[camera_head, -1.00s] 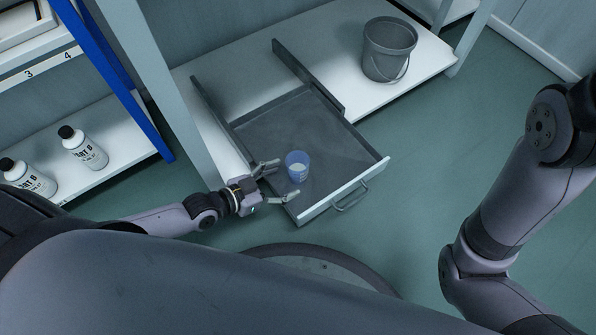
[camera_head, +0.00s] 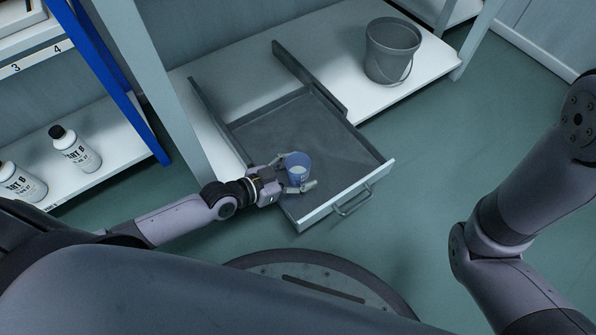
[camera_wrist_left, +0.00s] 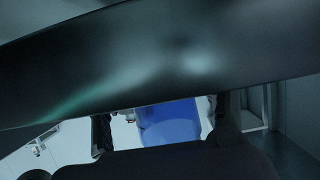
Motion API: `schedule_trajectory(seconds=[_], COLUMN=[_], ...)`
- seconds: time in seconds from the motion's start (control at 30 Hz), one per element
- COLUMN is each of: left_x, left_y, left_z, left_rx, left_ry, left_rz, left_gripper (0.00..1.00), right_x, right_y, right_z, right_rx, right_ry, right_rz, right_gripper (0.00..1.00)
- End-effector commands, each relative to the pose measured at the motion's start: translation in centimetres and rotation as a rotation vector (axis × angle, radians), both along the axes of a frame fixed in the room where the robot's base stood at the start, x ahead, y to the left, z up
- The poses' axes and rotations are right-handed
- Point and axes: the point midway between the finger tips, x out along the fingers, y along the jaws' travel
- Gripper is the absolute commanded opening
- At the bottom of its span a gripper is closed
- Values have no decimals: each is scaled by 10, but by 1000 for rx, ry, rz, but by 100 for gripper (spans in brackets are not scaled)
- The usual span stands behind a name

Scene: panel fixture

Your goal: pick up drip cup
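The drip cup (camera_head: 297,166) is a small translucent blue cup with pale contents. It stands upright in the open grey drawer (camera_head: 265,132), near its front left part. My left gripper (camera_head: 295,173) is open with one finger on either side of the cup. The left wrist view shows the blue cup (camera_wrist_left: 168,124) between the two dark fingers, with a gap on each side. A large dark shape covers the upper part of that view. My right arm shows at the right, but its gripper is out of view.
The drawer has raised side walls and a pale front with a handle (camera_head: 352,203). A grey bucket (camera_head: 391,52) stands on the white shelf behind. The drawer's right part is empty.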

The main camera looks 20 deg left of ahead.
Motion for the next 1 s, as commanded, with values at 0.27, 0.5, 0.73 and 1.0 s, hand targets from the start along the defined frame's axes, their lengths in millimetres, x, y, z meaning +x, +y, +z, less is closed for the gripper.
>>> schedule_trajectory(seconds=[0.27,0.5,0.73,1.0], left_x=[0,0,0,0], left_y=[0,0,0,0], left_z=[0,0,0,1], left_rx=[0,0,0,0], left_ry=[0,0,0,0], left_rz=[0,0,0,0], left_gripper=[44,28,15,15], right_x=[0,0,0,0], right_y=[0,0,0,0], right_z=[0,0,0,1], right_rx=[-1,-1,-1,0], right_ry=[-1,-1,-1,0], right_rz=[0,0,0,0], right_gripper=[18,18,18,18])
